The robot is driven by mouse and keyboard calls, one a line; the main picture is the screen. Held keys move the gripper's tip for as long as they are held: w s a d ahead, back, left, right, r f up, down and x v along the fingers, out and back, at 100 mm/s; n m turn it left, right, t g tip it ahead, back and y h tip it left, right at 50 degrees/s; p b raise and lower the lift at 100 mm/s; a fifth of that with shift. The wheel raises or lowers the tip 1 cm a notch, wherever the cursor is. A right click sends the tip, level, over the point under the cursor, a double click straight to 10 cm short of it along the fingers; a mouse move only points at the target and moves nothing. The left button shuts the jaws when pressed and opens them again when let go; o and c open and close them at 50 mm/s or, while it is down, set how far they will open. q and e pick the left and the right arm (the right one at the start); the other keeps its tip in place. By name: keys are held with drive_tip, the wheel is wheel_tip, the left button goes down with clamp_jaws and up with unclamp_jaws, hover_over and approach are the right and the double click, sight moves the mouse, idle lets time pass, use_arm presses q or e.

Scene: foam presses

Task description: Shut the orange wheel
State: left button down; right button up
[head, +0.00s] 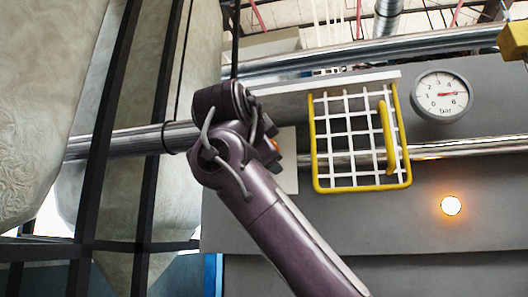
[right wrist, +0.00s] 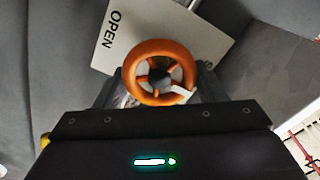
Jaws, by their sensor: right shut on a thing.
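The orange wheel (head: 276,143) is mostly hidden behind my right wrist in the head view; only a small orange piece shows. In the right wrist view the orange wheel (right wrist: 160,46) shows nearly whole, with spokes and a dark hub. My right gripper (right wrist: 160,90) is shut on it, though its fingertips are hard to make out. A pale plate (right wrist: 135,30) behind the wheel reads "OPEN" on one side; the lettering on its other side is mostly hidden. My left gripper is in neither view.
Right of my arm is a white grid guard with a yellow frame (head: 317,150). A round bar gauge (head: 441,96) and a lit orange lamp (head: 451,205) are on the grey panel (head: 430,250). Large pale foam blocks (head: 60,70) stand behind dark bars at left.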

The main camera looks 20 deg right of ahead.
drive_tip(key=o, duration=1)
drive_tip(key=b+v, duration=0.3)
drive_tip(key=v, duration=0.4)
drive_tip(key=shift+s+a+b, duration=0.25)
drive_tip(key=shift+s+b, duration=0.05)
drive_tip(key=shift+f, duration=0.1)
